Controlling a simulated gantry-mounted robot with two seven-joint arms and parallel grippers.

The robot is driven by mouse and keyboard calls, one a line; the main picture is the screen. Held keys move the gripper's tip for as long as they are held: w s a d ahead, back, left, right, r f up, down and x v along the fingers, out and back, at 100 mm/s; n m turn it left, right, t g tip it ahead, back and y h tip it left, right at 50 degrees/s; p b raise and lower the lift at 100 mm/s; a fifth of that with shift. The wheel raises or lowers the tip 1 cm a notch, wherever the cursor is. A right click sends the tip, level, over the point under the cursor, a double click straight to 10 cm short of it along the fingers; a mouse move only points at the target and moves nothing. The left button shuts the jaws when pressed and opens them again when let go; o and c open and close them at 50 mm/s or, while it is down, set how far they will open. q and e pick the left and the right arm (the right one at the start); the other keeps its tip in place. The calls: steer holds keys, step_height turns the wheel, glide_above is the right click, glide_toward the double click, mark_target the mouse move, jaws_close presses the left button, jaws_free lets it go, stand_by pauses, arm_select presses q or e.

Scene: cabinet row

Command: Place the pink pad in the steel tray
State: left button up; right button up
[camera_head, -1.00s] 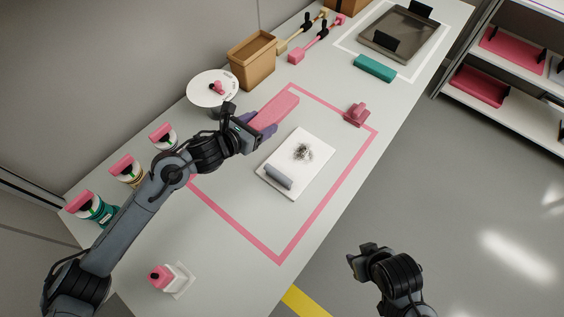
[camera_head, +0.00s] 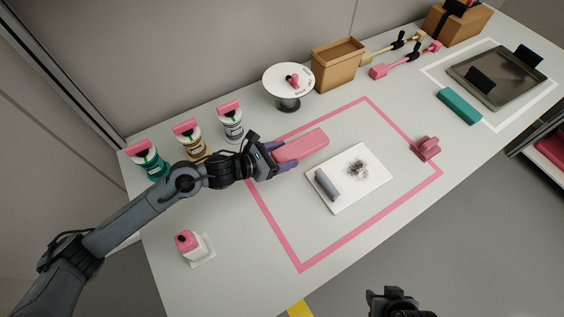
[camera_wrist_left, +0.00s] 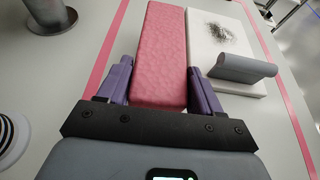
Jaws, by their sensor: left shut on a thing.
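The pink pad (camera_head: 304,145) is a long block held at its near end by my left gripper (camera_head: 274,158), over the pink-outlined area of the counter. In the left wrist view the purple fingers (camera_wrist_left: 160,88) stand on either side of the pad (camera_wrist_left: 160,50). The steel tray (camera_head: 496,78) lies at the far right inside a white outline, with black handles at its ends. It is well away from the pad. My right gripper (camera_head: 385,297) is at the bottom edge, off the counter; its fingers cannot be made out.
A white board (camera_head: 352,178) with a grey handle and dark smudge lies beside the pad. A teal block (camera_head: 459,106) lies in front of the tray. A pink stamp-like piece (camera_head: 427,148), brown bin (camera_head: 338,65), round stand (camera_head: 288,80) and several bottles stand around the outline.

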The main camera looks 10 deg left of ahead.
arm_select(q)
steer(key=shift+s+f+b, duration=0.1)
steer(key=shift+f+b, duration=0.45)
steer(key=shift+f, duration=1.5)
steer(key=shift+a, duration=0.1)
steer(key=shift+f+b, duration=0.25)
steer(key=shift+b, duration=0.05)
steer(key=o, duration=1)
steer(key=shift+r, duration=0.1)
steer(key=shift+o, duration=0.2)
steer(key=shift+r, duration=0.1)
steer(key=shift+r+p, duration=0.2)
steer(key=shift+p, duration=0.25)
steer(key=p+v, duration=0.2)
steer(key=v, duration=1)
steer(key=shift+f, duration=0.2)
